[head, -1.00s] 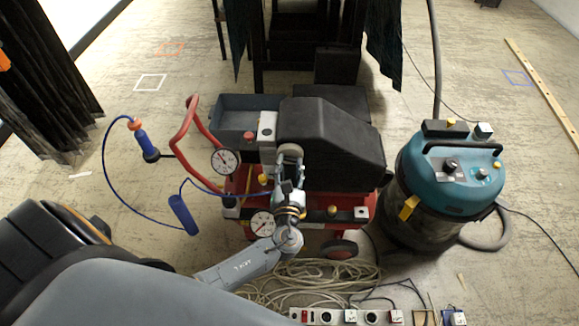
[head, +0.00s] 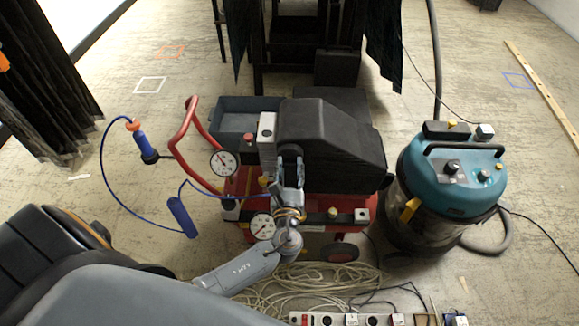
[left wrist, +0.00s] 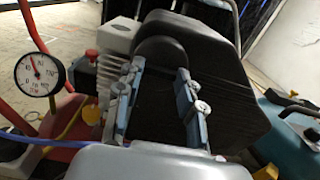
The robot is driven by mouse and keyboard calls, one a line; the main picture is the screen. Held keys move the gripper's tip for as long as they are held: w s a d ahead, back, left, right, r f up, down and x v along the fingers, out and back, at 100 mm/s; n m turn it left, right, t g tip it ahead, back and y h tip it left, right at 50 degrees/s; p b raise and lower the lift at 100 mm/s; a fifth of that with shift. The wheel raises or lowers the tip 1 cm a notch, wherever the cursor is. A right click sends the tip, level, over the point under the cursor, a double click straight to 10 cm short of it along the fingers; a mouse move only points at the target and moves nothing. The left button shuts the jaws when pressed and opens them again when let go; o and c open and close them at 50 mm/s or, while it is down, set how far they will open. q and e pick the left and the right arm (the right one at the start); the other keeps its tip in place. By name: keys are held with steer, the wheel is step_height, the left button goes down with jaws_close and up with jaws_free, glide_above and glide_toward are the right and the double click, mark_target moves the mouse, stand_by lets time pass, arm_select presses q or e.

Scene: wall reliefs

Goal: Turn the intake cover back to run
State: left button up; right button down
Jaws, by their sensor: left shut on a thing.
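The intake cover (left wrist: 163,48) is a dark rounded piece on the front of the black compressor housing (head: 335,140). In the left wrist view it lies between the two grey-blue fingers of my left gripper (left wrist: 160,85), which stand on either side of it. The left gripper also shows in the head view (head: 289,158), reaching up against the front of the housing and hiding most of the cover. It is shut on the cover. Any marks for the cover's positions cannot be made out. My right gripper is not in view.
A pressure gauge (head: 223,163) and a red handle (head: 183,135) stand left of the gripper. A blue hose (head: 122,190) loops at the left. A teal vacuum (head: 455,170) stands right. Coiled cable (head: 305,288) and a power strip (head: 355,318) lie in front.

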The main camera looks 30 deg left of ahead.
arm_select(q)
steer(key=o, duration=1.2)
steer(key=shift+c, duration=0.2)
steer(key=v, duration=1.2)
steer(key=shift+f, duration=0.1)
